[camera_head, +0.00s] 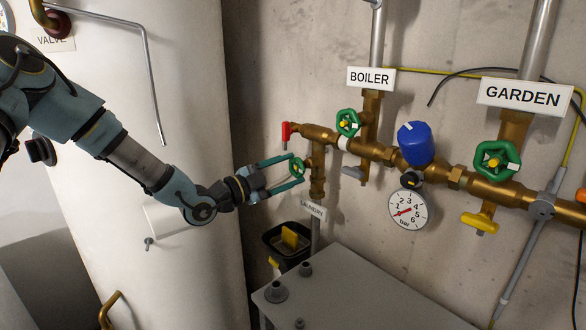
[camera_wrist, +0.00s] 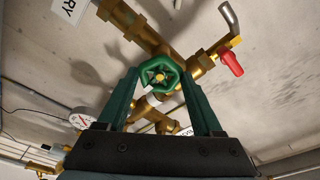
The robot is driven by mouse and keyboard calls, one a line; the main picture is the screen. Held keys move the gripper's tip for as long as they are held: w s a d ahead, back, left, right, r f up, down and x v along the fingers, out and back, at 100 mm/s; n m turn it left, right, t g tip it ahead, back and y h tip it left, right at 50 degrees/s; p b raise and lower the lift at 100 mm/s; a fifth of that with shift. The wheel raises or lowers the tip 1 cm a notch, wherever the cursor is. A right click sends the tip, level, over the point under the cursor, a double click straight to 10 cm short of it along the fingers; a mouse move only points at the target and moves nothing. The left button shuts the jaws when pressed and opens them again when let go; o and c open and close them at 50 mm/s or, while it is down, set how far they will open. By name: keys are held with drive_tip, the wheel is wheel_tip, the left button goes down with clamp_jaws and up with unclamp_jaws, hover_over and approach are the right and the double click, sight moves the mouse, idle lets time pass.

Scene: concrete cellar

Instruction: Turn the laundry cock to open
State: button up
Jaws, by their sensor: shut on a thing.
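The laundry cock is a small green handwheel (camera_head: 297,167) with a yellowish hub, on a brass branch above the "LAUNDRY" label (camera_head: 312,208). In the wrist view the handwheel (camera_wrist: 159,76) sits at the fingertips, in the middle of the picture. My gripper (camera_head: 295,171) reaches it from the left, with one finger on each side of the wheel. In the wrist view the gripper (camera_wrist: 160,72) is shut on the wheel's rim. In the head view the fingers partly cover the wheel, and its exact turn is hard to tell.
A red-handled tap (camera_head: 286,131) sits just above left. The boiler handwheel (camera_head: 347,122), pressure gauge (camera_head: 408,209), blue cap (camera_head: 414,143) and garden handwheel (camera_head: 497,161) follow rightward. A black bucket (camera_head: 284,246) and grey box (camera_head: 365,292) stand below. The white tank (camera_head: 190,90) is at left.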

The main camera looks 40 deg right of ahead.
drive_tip(key=c, duration=0.4)
drive_tip(key=shift+o, duration=0.2)
drive_tip(key=n, duration=0.3)
drive_tip(key=shift+f+n+t, duration=0.1)
drive_tip(key=shift+n+t, duration=0.2)
drive_tip(key=shift+n, duration=0.8)
drive_tip(key=shift+h, duration=0.3)
drive_tip(key=n, duration=0.3)
drive_tip(key=shift+s+t, duration=0.1)
drive_tip(key=shift+t, duration=0.2)
drive_tip(key=shift+n+t, duration=0.3)
drive_tip(key=shift+n, duration=0.8)
drive_tip(key=n+t+p, duration=0.1)
drive_tip(key=n, duration=0.4)
drive_tip(key=shift+s, duration=0.1)
